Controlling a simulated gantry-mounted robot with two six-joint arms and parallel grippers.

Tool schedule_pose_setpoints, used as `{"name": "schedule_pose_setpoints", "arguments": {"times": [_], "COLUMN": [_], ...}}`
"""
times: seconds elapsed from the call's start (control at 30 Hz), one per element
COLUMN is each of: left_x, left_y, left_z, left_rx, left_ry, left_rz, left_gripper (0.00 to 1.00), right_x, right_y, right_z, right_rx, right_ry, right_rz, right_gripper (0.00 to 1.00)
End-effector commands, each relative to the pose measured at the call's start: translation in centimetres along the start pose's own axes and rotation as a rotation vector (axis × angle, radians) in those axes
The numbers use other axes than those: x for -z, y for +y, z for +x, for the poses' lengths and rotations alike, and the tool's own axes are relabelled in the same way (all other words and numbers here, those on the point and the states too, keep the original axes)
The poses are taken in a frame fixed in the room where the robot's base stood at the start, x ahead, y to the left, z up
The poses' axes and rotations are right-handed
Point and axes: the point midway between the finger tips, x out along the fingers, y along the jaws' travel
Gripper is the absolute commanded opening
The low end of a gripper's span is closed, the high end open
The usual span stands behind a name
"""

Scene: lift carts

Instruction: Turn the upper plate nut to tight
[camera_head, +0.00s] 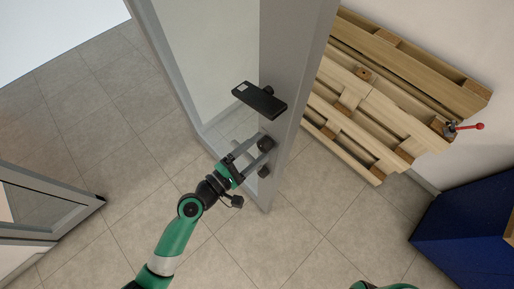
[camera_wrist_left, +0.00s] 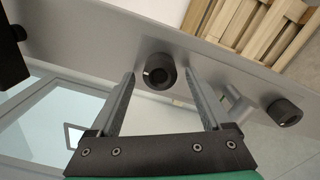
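A grey upright (camera_head: 284,110) carries several black round knobs. One black knob (camera_head: 266,144) sits below a flat black plate (camera_head: 260,99); it also shows in the left wrist view (camera_wrist_left: 158,75). A lower black knob (camera_head: 263,172) is also at the right in the wrist view (camera_wrist_left: 284,112). Part of another knob (camera_head: 267,90) shows behind the plate. The frames do not label which knob is the upper plate nut. My left gripper (camera_head: 261,147) is open, its fingers on either side of the middle knob with gaps visible in the wrist view. My right gripper is out of view.
Wooden pallets (camera_head: 395,100) lean at the right, with a red-handled fitting (camera_head: 463,128) on the wall beside them. A blue box (camera_head: 470,235) stands at the lower right. A grey frame (camera_head: 45,205) is at the left. Tiled floor between them is clear.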

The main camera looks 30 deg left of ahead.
Motion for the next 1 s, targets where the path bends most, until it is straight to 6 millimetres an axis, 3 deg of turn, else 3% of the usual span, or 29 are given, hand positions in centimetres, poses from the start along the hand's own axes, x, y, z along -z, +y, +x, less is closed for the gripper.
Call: {"name": "schedule_pose_setpoints", "arguments": {"times": [0.43, 0.57, 0.8, 1.0], "left_x": [0.1, 0.2, 0.2, 0.1], "left_y": [-0.1, -0.2, -0.2, -0.1], "left_z": [-0.7, -3.0, -8.8, -11.3], "left_rx": [0.000, 0.000, -0.001, 0.000], "left_ry": [0.002, 0.004, 0.006, 0.003], "left_rz": [-0.002, -0.003, -0.002, -0.001], "left_gripper": [0.81, 0.81, 0.81, 0.81], "right_x": [-0.1, -0.3, -1.1, -1.4], "right_y": [0.0, 0.0, 0.0, 0.0], "right_z": [-0.1, -0.3, -1.1, -1.5], "right_rx": [0.000, 0.000, 0.000, 0.000], "right_ry": [0.000, 0.000, 0.000, 0.000], "right_rz": [0.000, 0.000, 0.000, 0.000], "right_gripper": [0.60, 0.60, 0.60, 0.60]}}
